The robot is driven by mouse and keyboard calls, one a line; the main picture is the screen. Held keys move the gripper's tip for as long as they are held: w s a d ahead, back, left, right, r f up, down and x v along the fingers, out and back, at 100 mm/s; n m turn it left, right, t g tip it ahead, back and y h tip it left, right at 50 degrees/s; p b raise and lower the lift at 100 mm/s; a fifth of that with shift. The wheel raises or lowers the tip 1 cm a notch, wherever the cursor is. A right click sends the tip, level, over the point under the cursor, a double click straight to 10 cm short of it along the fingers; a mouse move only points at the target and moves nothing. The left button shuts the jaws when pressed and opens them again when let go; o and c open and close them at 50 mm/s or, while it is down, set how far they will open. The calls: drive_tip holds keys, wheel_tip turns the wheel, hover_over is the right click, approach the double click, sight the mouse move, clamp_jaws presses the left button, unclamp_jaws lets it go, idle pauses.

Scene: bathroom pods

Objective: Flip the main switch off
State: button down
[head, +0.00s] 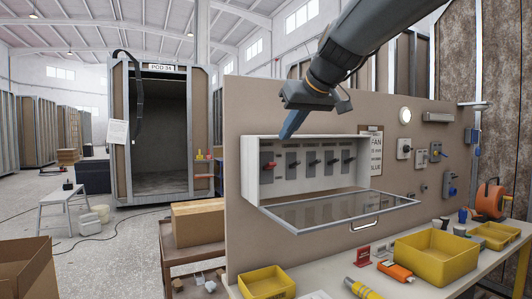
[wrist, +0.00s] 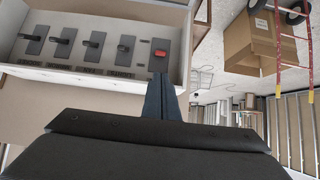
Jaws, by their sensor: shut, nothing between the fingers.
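The main switch, with a red handle on a dark plate (head: 267,178), is the leftmost switch in an open white breaker box (head: 252,176) on the board. Its red handle also shows in the wrist view (wrist: 160,53), at the right end of the row. The other switches in the row have black handles. My gripper (head: 286,136) is shut and empty, its blue-grey fingers pointing down at the box's top edge, above and slightly right of the red handle. In the wrist view the fingertips (wrist: 158,78) lie just below the red switch, apart from its handle.
The box's glazed lid (head: 335,210) hangs open and sticks out below the switches. Yellow bins (head: 436,256), an orange cable reel (head: 489,200) and small tools lie on the bench. A cardboard box (head: 198,221) stands on a brown cart at left.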

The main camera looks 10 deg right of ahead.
sight(270, 166)
drive_tip(key=p+x, duration=0.2)
drive_tip(key=x, duration=0.8)
drive_tip(key=shift+w+a+f+b, duration=0.1)
drive_tip(key=shift+f+b, duration=0.05)
drive_tip(key=shift+b, duration=0.35)
drive_tip(key=shift+b, duration=0.35)
